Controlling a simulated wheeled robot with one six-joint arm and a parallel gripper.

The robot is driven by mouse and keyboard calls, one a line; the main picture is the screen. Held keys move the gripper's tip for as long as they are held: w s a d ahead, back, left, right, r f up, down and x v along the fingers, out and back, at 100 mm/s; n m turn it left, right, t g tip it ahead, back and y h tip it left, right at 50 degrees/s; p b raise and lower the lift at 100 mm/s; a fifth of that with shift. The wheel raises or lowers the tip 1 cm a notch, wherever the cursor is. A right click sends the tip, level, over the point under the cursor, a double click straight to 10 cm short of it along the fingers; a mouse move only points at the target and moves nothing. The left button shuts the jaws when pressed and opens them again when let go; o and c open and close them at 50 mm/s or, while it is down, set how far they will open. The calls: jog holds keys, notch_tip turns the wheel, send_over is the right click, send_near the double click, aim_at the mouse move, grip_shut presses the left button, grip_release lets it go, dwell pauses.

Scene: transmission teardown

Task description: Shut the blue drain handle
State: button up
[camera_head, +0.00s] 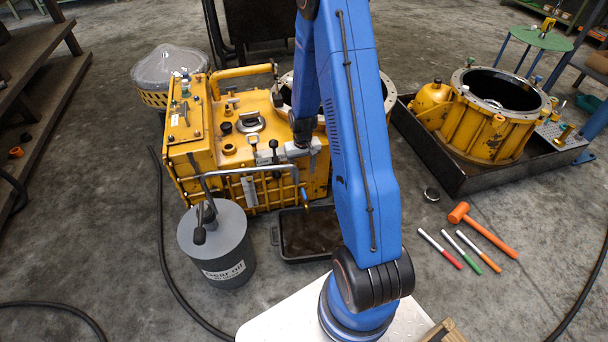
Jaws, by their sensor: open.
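The yellow transmission housing (230,150) stands on the floor left of my blue arm. A small blue handle (304,196) is low on its front right side, above a dark drain tray (308,232). It looks roughly upright, but it is too small to tell its exact setting. My gripper (302,143) is at the end of the dark wrist, over the front right of the housing, above the blue handle in the picture. It is open and appears apart from the handle. Its fingertips are hard to make out against the grey parts there.
A grey gear oil can (215,245) with a pump stands front left, its hose across the floor. A second yellow housing (490,125) sits in a dark tray (445,165) at right. An orange mallet (482,230) and several colored markers lie on the floor.

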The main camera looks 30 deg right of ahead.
aim_at(304, 193)
jog(key=shift+d+f, duration=0.2)
jog(key=shift+f, duration=3.3)
jog(key=shift+d+f, duration=0.15)
jog(key=shift+f, duration=3.35)
grip_shut()
